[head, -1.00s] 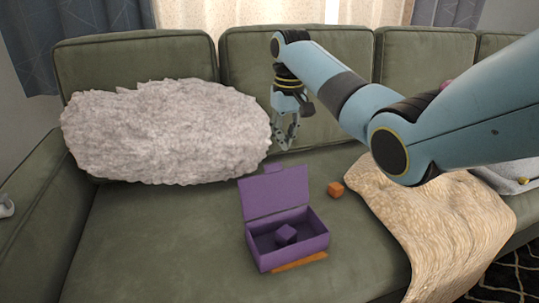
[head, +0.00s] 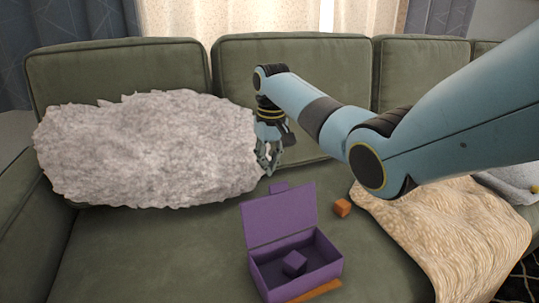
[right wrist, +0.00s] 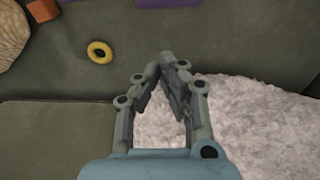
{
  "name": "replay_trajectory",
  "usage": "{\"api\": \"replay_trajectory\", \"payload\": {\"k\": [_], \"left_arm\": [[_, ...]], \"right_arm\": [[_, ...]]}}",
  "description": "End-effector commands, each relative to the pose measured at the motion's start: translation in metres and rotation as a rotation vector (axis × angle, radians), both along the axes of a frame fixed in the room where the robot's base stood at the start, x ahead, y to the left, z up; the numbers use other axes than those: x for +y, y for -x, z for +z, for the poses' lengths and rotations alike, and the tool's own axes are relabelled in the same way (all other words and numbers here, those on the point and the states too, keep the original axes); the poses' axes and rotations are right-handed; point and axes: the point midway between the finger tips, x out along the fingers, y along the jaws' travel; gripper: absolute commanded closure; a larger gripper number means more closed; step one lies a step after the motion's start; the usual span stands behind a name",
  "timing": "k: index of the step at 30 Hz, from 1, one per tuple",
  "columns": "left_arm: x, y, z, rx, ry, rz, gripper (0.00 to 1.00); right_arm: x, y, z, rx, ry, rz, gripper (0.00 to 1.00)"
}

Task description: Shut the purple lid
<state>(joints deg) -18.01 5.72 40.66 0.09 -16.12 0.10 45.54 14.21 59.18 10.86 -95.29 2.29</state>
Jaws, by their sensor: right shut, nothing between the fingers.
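The purple lid (head: 280,217) stands open, upright and leaning back, hinged on the rear edge of the purple box (head: 310,276). A small tab (head: 279,188) sticks up from its top edge. A purple cube (head: 294,263) lies inside the box. My right gripper (head: 267,172) is just behind and above the lid, left of the tab in the head view, apart from it. In the right wrist view its fingers (right wrist: 170,62) meet at the tips with nothing between them. A purple strip at that view's top edge (right wrist: 160,3) looks like part of the lid. My left gripper is out of view.
An orange cube (head: 342,207) lies right of the box, and an orange flat piece (head: 318,291) lies at its front. A yellow ring (right wrist: 100,52) lies on the seat. A fluffy pillow (head: 150,150) fills the left back; a beige blanket (head: 450,225) drapes at right.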

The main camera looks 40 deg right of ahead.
Motion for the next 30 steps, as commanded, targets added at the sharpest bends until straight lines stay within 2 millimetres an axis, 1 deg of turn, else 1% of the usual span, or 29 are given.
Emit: {"api": "replay_trajectory", "payload": {"k": [1, 3, 6, 12, 18, 26, 30], "left_arm": [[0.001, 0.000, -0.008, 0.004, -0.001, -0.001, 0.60], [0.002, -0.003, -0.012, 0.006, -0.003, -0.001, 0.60], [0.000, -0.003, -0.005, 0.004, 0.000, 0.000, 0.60], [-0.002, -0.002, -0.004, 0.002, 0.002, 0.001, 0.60], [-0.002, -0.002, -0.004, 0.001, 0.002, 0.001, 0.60], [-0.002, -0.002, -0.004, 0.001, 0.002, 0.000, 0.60], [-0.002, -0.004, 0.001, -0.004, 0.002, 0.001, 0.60]], "right_arm": [[0.000, 0.000, -0.017, 0.004, -0.001, 0.000, 1.00], [0.000, -0.001, -0.032, 0.004, -0.001, 0.000, 1.00], [0.002, 0.013, -0.018, -0.003, 0.002, 0.002, 1.00], [0.005, 0.031, -0.013, -0.002, 0.000, 0.001, 1.00], [0.007, 0.037, -0.012, -0.001, 0.000, 0.002, 1.00], [0.006, 0.037, -0.012, -0.001, 0.000, 0.001, 1.00], [0.006, 0.038, -0.010, -0.012, 0.002, 0.001, 1.00]]}}
